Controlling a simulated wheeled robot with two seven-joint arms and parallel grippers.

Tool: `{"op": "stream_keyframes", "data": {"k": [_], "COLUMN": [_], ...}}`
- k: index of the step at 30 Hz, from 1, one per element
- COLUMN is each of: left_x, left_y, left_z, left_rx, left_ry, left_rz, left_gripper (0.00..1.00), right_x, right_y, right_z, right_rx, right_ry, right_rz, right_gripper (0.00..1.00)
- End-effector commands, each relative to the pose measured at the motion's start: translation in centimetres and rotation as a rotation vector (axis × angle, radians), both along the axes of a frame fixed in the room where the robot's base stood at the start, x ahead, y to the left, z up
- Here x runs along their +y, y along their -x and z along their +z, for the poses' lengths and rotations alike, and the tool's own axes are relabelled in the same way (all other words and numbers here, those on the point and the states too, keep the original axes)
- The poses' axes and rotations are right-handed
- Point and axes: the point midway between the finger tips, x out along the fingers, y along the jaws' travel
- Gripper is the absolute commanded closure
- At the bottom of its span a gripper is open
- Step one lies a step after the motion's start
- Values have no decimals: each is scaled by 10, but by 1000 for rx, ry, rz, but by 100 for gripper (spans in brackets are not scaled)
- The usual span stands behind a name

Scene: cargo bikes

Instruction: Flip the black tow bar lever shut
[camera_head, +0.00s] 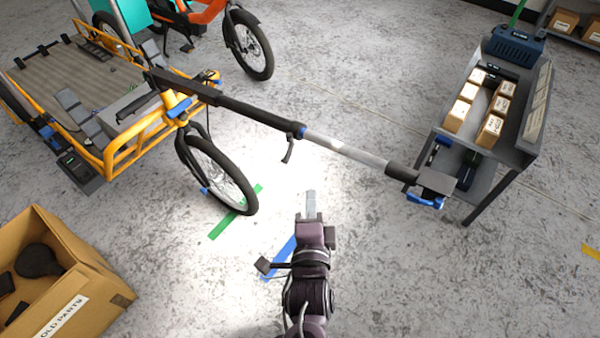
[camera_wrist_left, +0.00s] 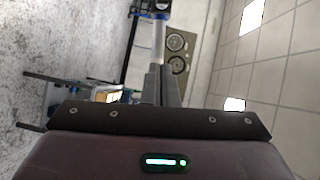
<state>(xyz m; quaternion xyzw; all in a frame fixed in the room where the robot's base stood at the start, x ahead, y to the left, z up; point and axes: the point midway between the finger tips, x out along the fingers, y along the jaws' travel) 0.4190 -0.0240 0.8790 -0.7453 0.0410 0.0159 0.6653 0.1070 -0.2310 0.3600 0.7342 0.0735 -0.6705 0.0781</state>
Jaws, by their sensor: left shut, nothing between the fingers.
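The tow bar (camera_head: 345,150) runs from the yellow cargo bike down to the right, with black end sections and a silver middle. A blue collar (camera_head: 299,131) sits on it where black meets silver. The black lever (camera_head: 289,150) hangs down from the bar beside this collar, swung away from the bar. My left gripper (camera_head: 311,204) is shut and empty, below the bar and lever in the head view, apart from both. In the left wrist view its grey fingers (camera_wrist_left: 161,86) are together; the lever cannot be made out there. My right gripper is not in view.
The yellow cargo bike (camera_head: 125,150) stands at the left. A grey shelf cart (camera_head: 490,150) with small boxes is at the right, near the bar's blue-handled end (camera_head: 425,200). A cardboard box (camera_head: 100,285) is at lower left.

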Motion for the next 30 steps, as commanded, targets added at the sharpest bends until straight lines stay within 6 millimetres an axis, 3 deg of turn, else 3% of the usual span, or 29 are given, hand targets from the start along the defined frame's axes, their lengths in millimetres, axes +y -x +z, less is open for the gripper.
{"op": "stream_keyframes", "data": {"k": [5,15,22,30], "left_x": [0,-4,27,35], "left_y": [-25,-97,-105,-107], "left_z": [0,-5,-10,-12], "left_rx": [-3,-3,0,0], "left_ry": [0,1,-1,1], "left_rz": [2,2,1,-1], "left_gripper": [100,100,100,100], "right_x": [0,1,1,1], "right_y": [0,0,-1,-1], "right_z": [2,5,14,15], "right_rx": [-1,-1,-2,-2], "right_ry": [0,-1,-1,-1], "right_rz": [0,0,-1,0], "right_gripper": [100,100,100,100]}}
